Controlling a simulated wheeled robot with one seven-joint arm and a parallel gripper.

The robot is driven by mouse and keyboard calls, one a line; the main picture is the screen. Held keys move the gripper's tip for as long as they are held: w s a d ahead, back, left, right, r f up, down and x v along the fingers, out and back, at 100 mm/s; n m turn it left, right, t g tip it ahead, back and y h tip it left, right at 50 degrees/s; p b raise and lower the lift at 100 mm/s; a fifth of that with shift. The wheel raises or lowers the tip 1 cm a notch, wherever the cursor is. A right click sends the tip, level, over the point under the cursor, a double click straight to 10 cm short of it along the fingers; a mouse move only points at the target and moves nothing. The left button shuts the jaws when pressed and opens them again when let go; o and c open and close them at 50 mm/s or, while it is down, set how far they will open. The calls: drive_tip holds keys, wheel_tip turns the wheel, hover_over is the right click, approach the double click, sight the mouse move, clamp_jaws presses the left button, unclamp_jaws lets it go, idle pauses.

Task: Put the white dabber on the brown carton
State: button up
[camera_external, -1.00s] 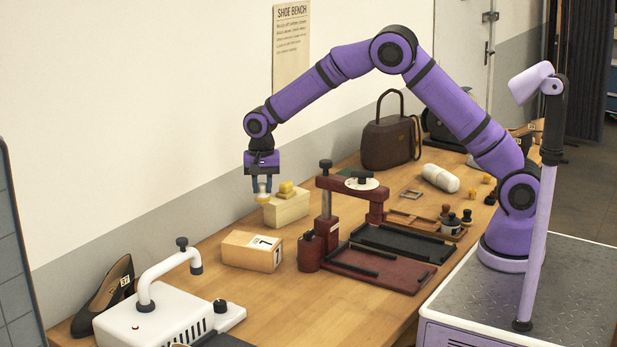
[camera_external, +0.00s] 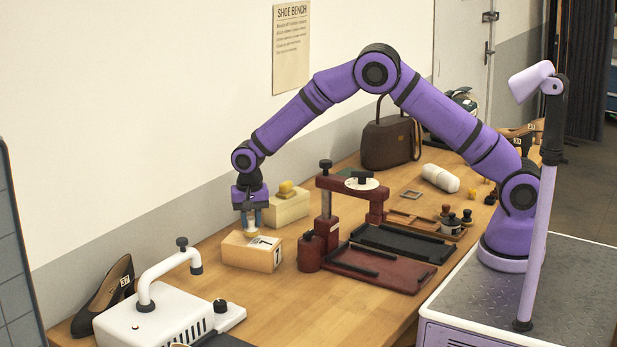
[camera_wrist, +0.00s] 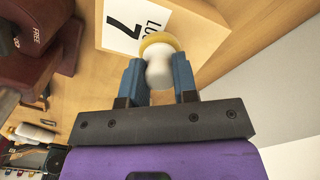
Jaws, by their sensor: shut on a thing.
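My gripper (camera_external: 250,220) is shut on the white dabber (camera_wrist: 160,72). In the wrist view my blue fingers (camera_wrist: 157,80) pinch the dabber's white body from both sides, its yellowish pad facing away from my palm. In the external view the dabber (camera_external: 250,229) is upright, at the top of the brown carton (camera_external: 243,258). I cannot tell whether its pad touches the carton. The carton, with a white label marked 7, stands on the bench; it also shows in the wrist view (camera_wrist: 200,32).
A cream box (camera_external: 288,210) with a yellow-topped thing on it stands just behind. A dark red press (camera_external: 310,252) is close on the right. A white machine (camera_external: 155,320) and a black shoe (camera_external: 105,298) are at front left. A handbag (camera_external: 388,145) stands at the back.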

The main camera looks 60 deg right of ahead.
sight(251, 218)
drive_tip(key=shift+f, duration=0.8)
drive_tip(key=o, duration=0.9)
drive_tip(key=shift+f, duration=0.1)
wheel_tip(251, 218, up, 12)
drive_tip(key=shift+f, duration=0.2)
drive_tip(key=shift+r, duration=0.35)
